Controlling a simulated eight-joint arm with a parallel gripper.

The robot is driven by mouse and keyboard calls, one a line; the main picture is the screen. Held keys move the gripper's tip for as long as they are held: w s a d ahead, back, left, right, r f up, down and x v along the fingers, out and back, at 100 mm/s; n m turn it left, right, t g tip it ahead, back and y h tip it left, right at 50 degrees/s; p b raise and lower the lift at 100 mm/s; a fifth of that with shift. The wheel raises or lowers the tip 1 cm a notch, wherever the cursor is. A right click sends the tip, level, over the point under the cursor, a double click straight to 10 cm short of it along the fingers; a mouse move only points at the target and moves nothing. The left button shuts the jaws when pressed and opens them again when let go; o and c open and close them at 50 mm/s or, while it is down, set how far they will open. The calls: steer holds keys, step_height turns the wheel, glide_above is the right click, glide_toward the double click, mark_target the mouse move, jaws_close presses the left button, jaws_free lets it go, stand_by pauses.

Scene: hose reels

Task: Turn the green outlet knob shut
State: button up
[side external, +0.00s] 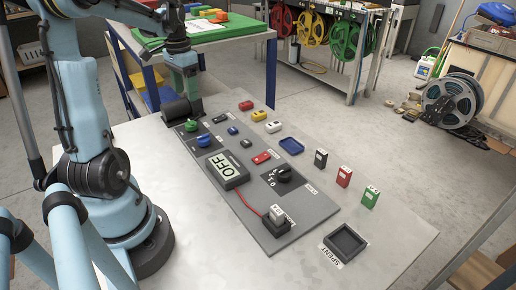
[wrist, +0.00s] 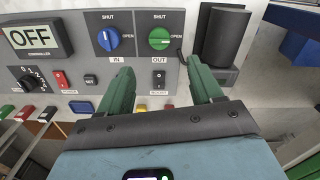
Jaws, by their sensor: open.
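The green outlet knob (wrist: 159,38) sits on the grey panel (wrist: 70,15) under a SHUT label, with OPEN at its right and OUT below. Its pale mark lies roughly level, towards OPEN. In the side view the green knob (side external: 190,126) is at the panel's far left end. My gripper (wrist: 159,65) is open and empty. Its two green fingers lie either side of the knob's line, short of it in the picture, and I see no contact. In the side view my gripper (side external: 186,90) hangs just beyond the knob, its tips partly hard to make out.
The blue inlet knob (wrist: 108,39) is left of the green one. A black cylinder (wrist: 226,35) stands close on the right. Below are a black OUT-side switch (wrist: 158,79) and a red switch (wrist: 61,79). The OFF display (side external: 228,170) lies nearer in the side view.

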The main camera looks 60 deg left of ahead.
mark_target(191, 125)
step_height(191, 125, down, 11)
steer(key=shift+r, duration=0.15)
stand_by(0.4)
steer(key=c, duration=1.1)
steer(key=shift+o, duration=0.2)
